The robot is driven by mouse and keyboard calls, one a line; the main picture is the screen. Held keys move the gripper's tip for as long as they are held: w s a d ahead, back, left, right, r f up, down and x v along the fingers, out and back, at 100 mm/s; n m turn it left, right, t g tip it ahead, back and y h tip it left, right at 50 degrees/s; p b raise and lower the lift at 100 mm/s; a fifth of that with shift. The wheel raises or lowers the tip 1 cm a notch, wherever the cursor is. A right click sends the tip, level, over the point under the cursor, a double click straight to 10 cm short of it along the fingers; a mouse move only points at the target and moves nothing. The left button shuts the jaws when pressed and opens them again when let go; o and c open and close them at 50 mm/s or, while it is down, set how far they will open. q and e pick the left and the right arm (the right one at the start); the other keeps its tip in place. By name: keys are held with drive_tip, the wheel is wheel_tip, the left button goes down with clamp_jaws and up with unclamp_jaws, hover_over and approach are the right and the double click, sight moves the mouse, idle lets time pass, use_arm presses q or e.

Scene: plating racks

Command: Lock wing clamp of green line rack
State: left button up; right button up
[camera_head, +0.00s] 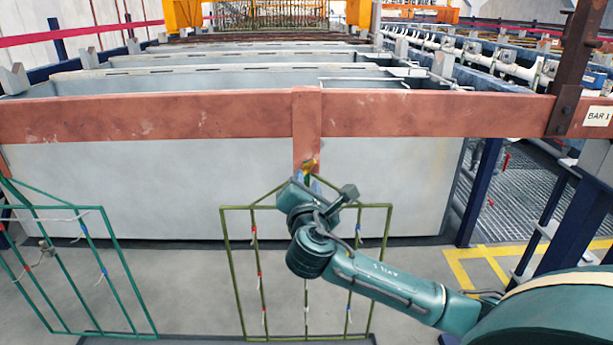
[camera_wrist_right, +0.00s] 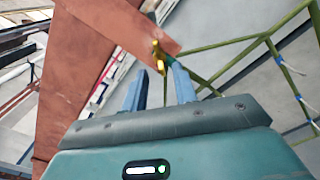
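An olive-green wire rack (camera_head: 227,262) hangs upright from the middle of the copper-coloured bar (camera_head: 190,115); it also shows in the right wrist view (camera_wrist_right: 230,42). A small yellow wing clamp (camera_head: 310,164) sits at the rack's top, on the bar's downward copper tab (camera_head: 306,135). In the right wrist view the clamp (camera_wrist_right: 158,56) appears just beyond and between the fingertips. My right gripper (camera_head: 308,179) points up at it, its blue-grey fingers (camera_wrist_right: 154,72) apart. I cannot tell whether they touch the clamp. My left gripper is not in view.
A second, teal-green rack (camera_head: 112,262) hangs at the left. A grey tank (camera_head: 150,190) stands behind the racks. A rust-brown post (camera_head: 577,55) and a "BAR 1" label (camera_head: 598,116) are at the right. Blue railings and a yellow-marked floor (camera_head: 490,262) lie at the right.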

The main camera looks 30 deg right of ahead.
sight(306, 173)
drive_tip(key=shift+x, duration=2)
drive_tip(key=shift+c, duration=0.3)
clamp_jaws()
